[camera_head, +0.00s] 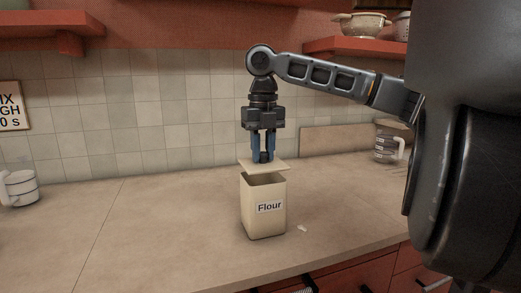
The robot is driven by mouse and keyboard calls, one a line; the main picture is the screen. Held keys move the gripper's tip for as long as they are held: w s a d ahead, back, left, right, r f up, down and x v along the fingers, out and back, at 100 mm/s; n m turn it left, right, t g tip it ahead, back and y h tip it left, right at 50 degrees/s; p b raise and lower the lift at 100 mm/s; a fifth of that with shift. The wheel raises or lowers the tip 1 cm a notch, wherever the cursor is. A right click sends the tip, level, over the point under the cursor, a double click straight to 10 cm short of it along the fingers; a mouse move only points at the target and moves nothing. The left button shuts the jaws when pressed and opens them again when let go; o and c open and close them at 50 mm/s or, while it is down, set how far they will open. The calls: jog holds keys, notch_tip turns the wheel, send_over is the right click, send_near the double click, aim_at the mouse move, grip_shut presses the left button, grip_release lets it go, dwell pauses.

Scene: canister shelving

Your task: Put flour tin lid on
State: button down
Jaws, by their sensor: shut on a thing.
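The cream flour tin (263,210) stands upright on the counter, with a "Flour" label on its front. Its flat square lid (275,168) is just above the tin's open top, with a dark gap showing between lid and rim. The lid looks slightly shifted and turned relative to the tin. My gripper (263,157) points straight down and is shut on the lid's dark knob, which the fingers partly hide.
The counter (150,240) around the tin is mostly clear. A small pale scrap (302,228) lies right of the tin. Red shelves (350,46) hang above.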

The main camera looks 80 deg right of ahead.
jog(key=shift+r+p, duration=0.1)
jog(key=shift+p, duration=0.25)
jog(key=shift+f+b, duration=0.55)
jog(key=shift+f, duration=0.75)
jog(key=shift+p, duration=0.45)
jog(key=shift+f, duration=0.3)
dwell(2.3)
jog(key=shift+c, duration=1.7)
grip_release()
jog(key=shift+r+p, duration=0.1)
jog(key=shift+p, duration=0.2)
jog(key=shift+r+p, duration=2.75)
jog(key=shift+r, duration=0.7)
